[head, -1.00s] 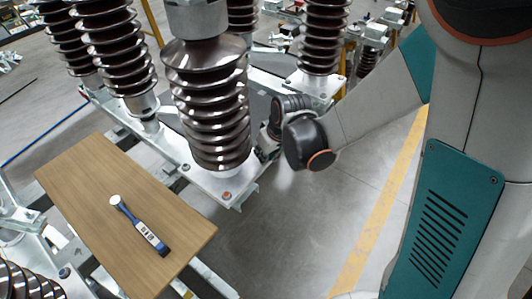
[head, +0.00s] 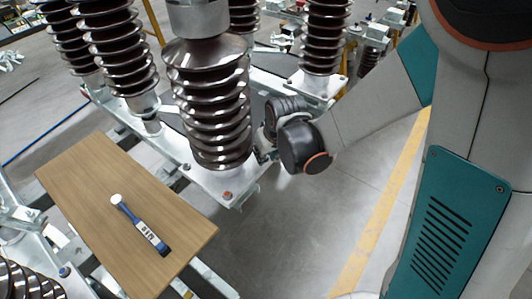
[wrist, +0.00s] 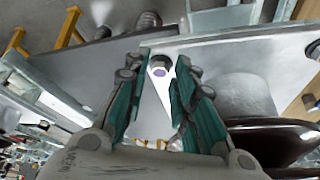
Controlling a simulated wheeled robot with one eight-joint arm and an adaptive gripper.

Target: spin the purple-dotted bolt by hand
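The purple-dotted bolt (wrist: 160,72) shows in the wrist view on a pale metal plate (wrist: 230,60), between and just beyond the tips of my two teal fingers. My gripper (wrist: 165,60) is open, with one finger on each side of the bolt's line. I cannot tell whether either finger touches it. In the head view my wrist reaches the right side of the front brown insulator (head: 212,105), by its base plate (head: 222,182). My fingers and the purple-dotted bolt are largely hidden there.
Another bolt (head: 227,195) with a reddish mark sits on the plate's front corner. A wooden board (head: 85,175) lies at left with a blue and white tool (head: 140,225) on it. More brown insulators (head: 322,35) stand behind. Open floor (head: 290,240) lies at the lower middle.

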